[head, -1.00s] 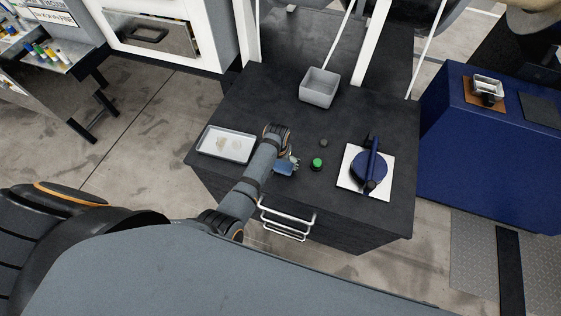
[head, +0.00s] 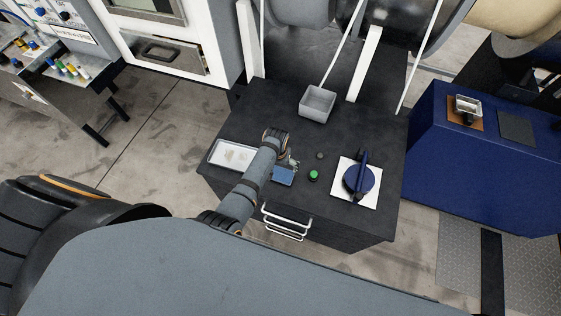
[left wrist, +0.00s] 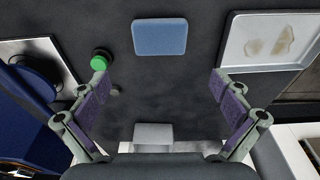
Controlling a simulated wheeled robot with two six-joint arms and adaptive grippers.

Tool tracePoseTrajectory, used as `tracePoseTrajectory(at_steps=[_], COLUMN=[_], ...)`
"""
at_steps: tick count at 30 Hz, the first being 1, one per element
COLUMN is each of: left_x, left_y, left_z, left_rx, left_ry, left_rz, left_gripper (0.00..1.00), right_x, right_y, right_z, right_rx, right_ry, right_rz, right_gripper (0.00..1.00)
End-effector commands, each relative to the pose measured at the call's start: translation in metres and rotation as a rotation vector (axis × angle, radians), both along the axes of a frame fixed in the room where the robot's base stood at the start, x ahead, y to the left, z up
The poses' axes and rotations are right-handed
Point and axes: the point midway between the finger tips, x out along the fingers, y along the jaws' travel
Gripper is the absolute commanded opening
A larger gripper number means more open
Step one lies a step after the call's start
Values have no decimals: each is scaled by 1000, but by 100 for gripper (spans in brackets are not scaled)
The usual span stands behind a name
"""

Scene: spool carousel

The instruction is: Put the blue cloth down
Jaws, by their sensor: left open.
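The blue cloth (head: 283,176) lies flat on the dark worktop, between the white tray and the green button. It also shows as a blue rectangle in the left wrist view (left wrist: 159,37). My left gripper (head: 292,163) is just behind the cloth, partly hidden by its own wrist. In the left wrist view its two fingers (left wrist: 160,88) are spread wide with nothing between them, and the cloth lies apart from them. My right gripper does not show.
The white tray (head: 213,155) with brown stains is at the left. The green button (head: 314,175), a small dark knob (head: 320,155) and a blue round device (head: 359,180) on a white plate stand to the right. A grey bin (head: 317,103) stands at the back.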

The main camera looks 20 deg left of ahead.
Motion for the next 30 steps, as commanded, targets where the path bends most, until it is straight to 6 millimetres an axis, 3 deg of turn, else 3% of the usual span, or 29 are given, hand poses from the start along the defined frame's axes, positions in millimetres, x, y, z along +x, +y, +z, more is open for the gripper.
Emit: tracePoseTrajectory(at_steps=[11, 14, 17, 18, 22, 24, 27, 30], left_x=[0, -15, -63, -93, -206, -265, -332, -370], left_y=[0, 5, 21, 30, 68, 88, 111, 126], left_z=[-2, -22, -80, -109, -187, -211, -230, -236], left_rx=[0, 4, 12, 17, 34, 46, 64, 75], left_ry=[0, 11, 31, 37, 53, 56, 58, 53], left_rz=[0, -3, -6, -8, -3, 2, 7, 11], left_gripper=[100, 100, 100, 100, 100, 100, 100, 100], right_x=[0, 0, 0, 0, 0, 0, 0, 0], right_y=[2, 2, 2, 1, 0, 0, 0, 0], right_z=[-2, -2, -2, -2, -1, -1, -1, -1], right_rx=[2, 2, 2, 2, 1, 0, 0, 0], right_ry=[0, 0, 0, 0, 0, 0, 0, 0], right_rz=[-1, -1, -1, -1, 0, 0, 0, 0], right_gripper=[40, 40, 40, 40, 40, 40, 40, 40])
